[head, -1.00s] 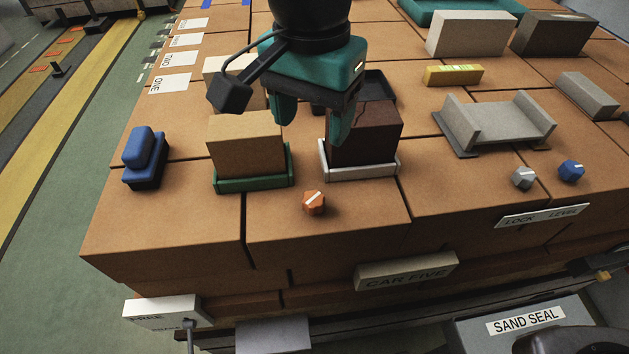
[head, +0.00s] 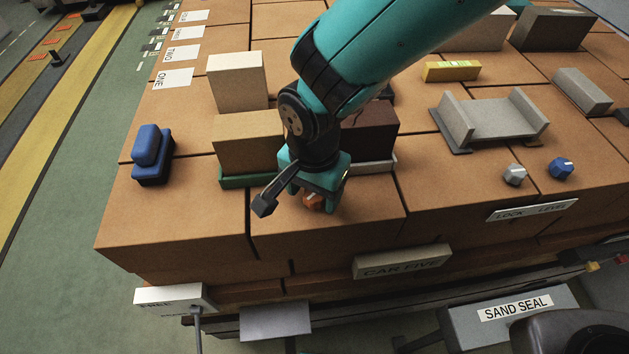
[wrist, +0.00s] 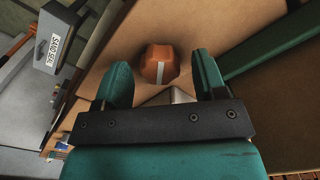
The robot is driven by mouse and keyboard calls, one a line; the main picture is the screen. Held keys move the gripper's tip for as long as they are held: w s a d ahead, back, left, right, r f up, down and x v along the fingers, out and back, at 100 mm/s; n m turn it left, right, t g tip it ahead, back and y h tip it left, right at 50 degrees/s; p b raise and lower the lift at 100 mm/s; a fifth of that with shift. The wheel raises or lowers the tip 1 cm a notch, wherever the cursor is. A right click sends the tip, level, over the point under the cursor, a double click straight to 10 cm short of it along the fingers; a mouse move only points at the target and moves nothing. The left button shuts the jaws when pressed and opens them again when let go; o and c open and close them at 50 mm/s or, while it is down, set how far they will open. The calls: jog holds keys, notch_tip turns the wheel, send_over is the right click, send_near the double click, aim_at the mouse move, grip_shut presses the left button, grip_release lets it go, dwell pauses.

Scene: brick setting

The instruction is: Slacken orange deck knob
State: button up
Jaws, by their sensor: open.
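The orange deck knob (head: 312,201) sits on the brick deck in front of the green and white trays, mostly hidden by my gripper in the head view. In the wrist view the knob (wrist: 160,64) shows whole, with a white line across its top. My gripper (head: 314,200) is over the knob, pointing down. In the wrist view its two teal fingers (wrist: 162,78) are apart, one to each side of the knob, with visible gaps. Whether the fingertips reach down beside the knob I cannot tell.
A tan brick (head: 247,142) in a green tray (head: 246,181) and a dark brick (head: 372,133) stand just behind my gripper. A blue block (head: 151,154) is at left. Grey (head: 514,174) and blue (head: 561,168) knobs are at right. The front deck is clear.

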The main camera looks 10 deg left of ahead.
jog(key=c, duration=0.9)
jog(key=shift+c, duration=0.2)
